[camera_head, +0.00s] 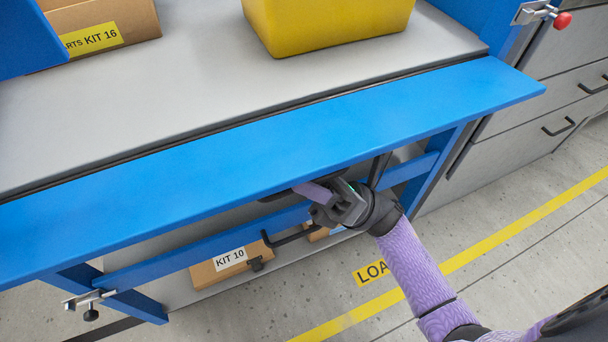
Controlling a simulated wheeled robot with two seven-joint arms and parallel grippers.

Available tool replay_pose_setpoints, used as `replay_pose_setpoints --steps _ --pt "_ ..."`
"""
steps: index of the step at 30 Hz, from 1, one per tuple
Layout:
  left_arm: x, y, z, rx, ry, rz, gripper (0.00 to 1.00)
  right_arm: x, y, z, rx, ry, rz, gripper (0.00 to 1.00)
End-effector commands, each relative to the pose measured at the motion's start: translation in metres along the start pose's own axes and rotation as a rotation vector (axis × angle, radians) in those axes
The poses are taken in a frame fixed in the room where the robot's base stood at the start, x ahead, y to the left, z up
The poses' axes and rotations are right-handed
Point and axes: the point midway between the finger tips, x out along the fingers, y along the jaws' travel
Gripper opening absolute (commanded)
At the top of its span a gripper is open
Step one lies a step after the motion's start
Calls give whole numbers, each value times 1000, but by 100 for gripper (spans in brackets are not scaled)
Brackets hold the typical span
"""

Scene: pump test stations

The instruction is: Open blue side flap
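The blue side flap (270,132) is a long blue board along the front of the grey worktop. It looks about level with the top, with a thin dark gap between them. My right gripper (335,206) is just below the flap's front edge, right of the middle, with its arm coming in from the lower right. The flap edge and the gripper's own body hide its fingertips, so I cannot tell whether it is open or touches the flap. A short purple piece shows beside it under the flap. My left gripper is not in view.
A yellow bin (325,22) and a KIT 16 carton (125,15) stand on the worktop (195,65). Below are a blue crossbar (165,262), a latch (88,300) and a KIT 10 carton (205,274). Grey drawers (545,105) stand right. The front floor is clear.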

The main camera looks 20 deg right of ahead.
Motion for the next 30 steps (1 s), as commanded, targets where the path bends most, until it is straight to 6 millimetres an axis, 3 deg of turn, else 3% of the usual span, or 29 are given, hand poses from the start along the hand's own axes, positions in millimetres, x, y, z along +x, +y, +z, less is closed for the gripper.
replay_pose_setpoints --steps 1,3,11,14,22,30 --pt "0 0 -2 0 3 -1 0 0 0 0 -1 -1 2 39" --pt "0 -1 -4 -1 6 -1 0 0 0 0 -1 -1 2 53" --pt "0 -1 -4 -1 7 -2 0 -2 0 0 -1 0 2 53" --pt "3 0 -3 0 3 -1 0 -18 -1 -1 1 0 -3 53" --pt "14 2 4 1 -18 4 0 -85 -2 -2 1 1 -5 53" --pt "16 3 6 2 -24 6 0 -100 -1 0 -1 -1 0 53"
